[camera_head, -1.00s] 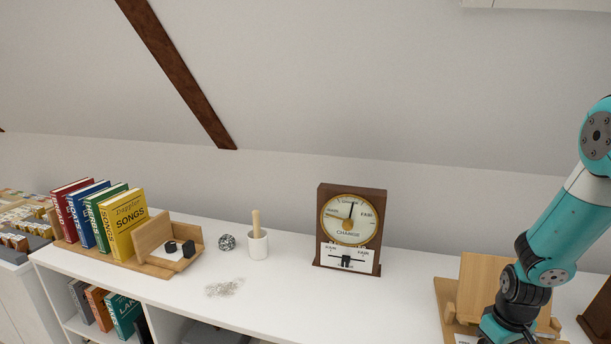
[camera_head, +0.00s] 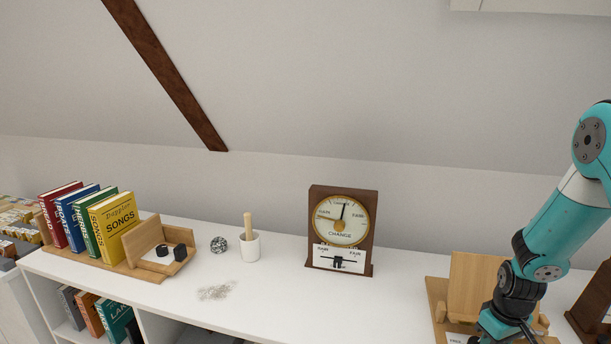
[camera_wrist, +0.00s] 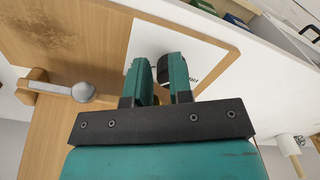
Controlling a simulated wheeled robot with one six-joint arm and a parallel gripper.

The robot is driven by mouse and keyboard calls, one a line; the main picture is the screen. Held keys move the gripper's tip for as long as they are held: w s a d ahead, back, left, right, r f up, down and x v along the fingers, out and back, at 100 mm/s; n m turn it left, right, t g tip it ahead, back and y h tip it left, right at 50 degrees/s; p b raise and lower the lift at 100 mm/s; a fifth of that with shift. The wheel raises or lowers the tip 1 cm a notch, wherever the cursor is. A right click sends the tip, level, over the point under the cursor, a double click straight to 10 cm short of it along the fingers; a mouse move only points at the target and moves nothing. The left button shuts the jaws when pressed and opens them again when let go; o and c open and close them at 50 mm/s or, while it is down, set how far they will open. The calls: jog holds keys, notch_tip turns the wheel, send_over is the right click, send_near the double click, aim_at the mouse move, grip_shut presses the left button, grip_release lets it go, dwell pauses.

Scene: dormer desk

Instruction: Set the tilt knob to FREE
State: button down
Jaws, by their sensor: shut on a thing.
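My gripper (camera_wrist: 162,72) is shut on the black tilt knob (camera_wrist: 164,68) in the wrist view, with a teal finger on either side. The knob is mostly hidden between the fingers. It stands on a white plate (camera_wrist: 145,42) set on a wooden board (camera_wrist: 216,36). Some lettering shows right of the fingers, but most is covered, so I cannot tell which mark the knob points to. In the head view the wooden stand (camera_head: 478,284) is at the lower right, and my arm's end covers its front; the knob is hidden there.
A dark wooden barometer (camera_head: 341,232) stands left of the stand. A cup with a pestle (camera_head: 250,246), a speckled ball (camera_head: 218,244), and a wooden bookend with upright books (camera_head: 118,226) stand further left. A dark object (camera_head: 592,305) is close right.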

jog(key=shift+s+d+f, duration=0.25)
jog(key=shift+d+f, duration=0.1)
jog(key=shift+f, duration=0.3)
jog(key=shift+s+d, duration=0.1)
jog(key=shift+s, duration=0.1)
jog(key=r+p, duration=0.5)
jog(key=r, duration=0.1)
jog(key=shift+w+r, duration=0.1)
jog(key=shift+w, duration=0.1)
